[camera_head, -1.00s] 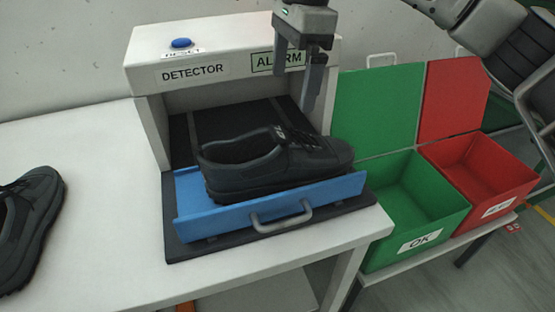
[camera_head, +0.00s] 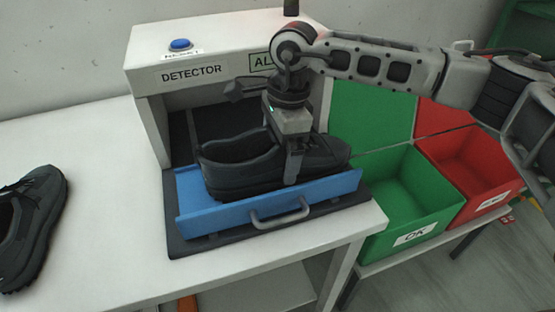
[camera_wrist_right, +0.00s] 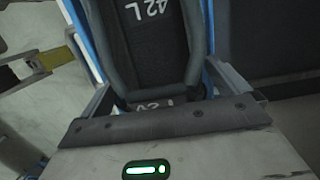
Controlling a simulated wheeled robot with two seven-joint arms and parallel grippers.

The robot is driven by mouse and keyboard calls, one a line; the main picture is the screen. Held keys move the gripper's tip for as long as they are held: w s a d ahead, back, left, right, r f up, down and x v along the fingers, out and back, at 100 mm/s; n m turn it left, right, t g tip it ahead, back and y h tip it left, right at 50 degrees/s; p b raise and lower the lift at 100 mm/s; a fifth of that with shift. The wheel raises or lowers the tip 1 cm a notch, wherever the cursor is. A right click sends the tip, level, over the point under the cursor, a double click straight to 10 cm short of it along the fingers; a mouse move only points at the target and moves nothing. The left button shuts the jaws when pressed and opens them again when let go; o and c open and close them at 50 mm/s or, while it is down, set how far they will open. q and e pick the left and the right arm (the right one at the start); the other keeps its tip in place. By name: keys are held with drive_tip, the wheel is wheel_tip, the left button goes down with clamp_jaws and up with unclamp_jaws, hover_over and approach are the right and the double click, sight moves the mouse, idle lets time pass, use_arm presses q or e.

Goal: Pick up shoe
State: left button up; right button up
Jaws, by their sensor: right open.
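A black shoe (camera_head: 235,165) lies in the blue tray (camera_head: 215,214) of the detector, toe to the right. My right gripper (camera_head: 290,158) is above the front half of the shoe, pointing down. One finger stands along the shoe's near side; the other is hidden in the head view. In the right wrist view the shoe (camera_wrist_right: 150,50), marked "42 L" inside, lies between the two open fingers. I cannot tell whether they touch it. A second black shoe (camera_head: 28,232) lies on the table at the left edge. My left gripper is not in view.
The detector (camera_head: 150,55), with a blue button (camera_head: 180,44), stands behind the tray. A green OK bin (camera_head: 405,205) and a red bin (camera_head: 470,170) stand at the right. The white table (camera_head: 95,185) is clear between the shoes.

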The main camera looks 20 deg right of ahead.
drive_tip(key=shift+f, duration=0.1)
drive_tip(key=c, duration=1.1)
drive_tip(key=shift+c, duration=0.4)
drive_tip(key=shift+r, duration=0.2)
